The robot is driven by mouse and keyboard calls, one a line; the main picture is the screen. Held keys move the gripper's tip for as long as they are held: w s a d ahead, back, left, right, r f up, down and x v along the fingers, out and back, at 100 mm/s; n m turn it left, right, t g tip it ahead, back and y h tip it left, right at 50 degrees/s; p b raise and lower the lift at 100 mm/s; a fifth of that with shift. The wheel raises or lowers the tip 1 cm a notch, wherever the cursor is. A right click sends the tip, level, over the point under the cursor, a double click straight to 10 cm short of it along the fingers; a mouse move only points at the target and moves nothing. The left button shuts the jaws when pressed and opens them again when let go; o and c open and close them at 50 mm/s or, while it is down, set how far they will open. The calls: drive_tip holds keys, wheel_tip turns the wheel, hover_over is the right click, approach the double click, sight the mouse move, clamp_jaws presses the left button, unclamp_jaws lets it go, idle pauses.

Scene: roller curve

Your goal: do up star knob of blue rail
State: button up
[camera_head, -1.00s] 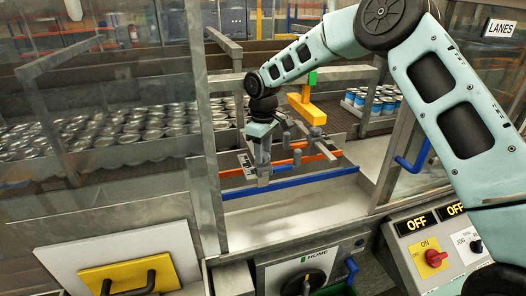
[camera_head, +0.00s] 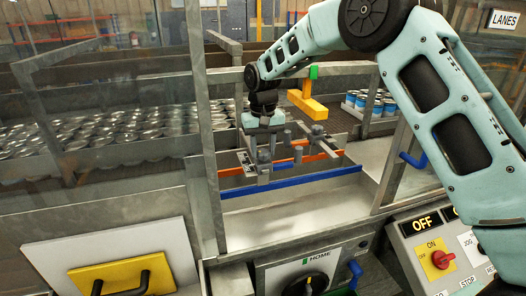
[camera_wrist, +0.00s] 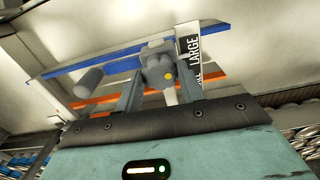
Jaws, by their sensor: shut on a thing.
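The blue rail (camera_head: 315,182) lies across the front of the chute, with orange rails (camera_head: 232,171) behind it. In the wrist view the blue rail (camera_wrist: 105,62) runs across the top and the grey star knob (camera_wrist: 156,62) has a yellow dot on its side. My gripper (camera_head: 263,150) points down over the left end of the blue rail. In the wrist view its two fingers (camera_wrist: 160,85) stand on both sides of the star knob and are shut on it. The fingers partly hide the knob and its clamp. A scale strip marked LARGE (camera_wrist: 189,60) stands beside the knob.
A second grey clamp with rods (camera_head: 315,135) stands to the right. A yellow block (camera_head: 307,105) hangs behind the rails. Metal posts (camera_head: 203,130) frame the opening. Cans (camera_head: 95,135) stand behind on the left, blue ones (camera_head: 372,102) on the right.

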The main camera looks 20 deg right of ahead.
drive_tip(key=m, duration=0.4)
drive_tip(key=shift+w+r+m+b, duration=0.1)
drive_tip(key=shift+r+m+b, duration=0.1)
drive_tip(key=shift+m+b, duration=0.15)
drive_tip(key=m, duration=0.4)
drive_tip(key=shift+r+m, duration=0.1)
drive_tip(key=shift+m, duration=0.15)
drive_tip(key=m, duration=0.4)
drive_tip(key=shift+m+p, duration=0.6)
drive_tip(key=shift+m, duration=1.5)
drive_tip(key=o, duration=1)
drive_tip(key=shift+c, duration=0.2)
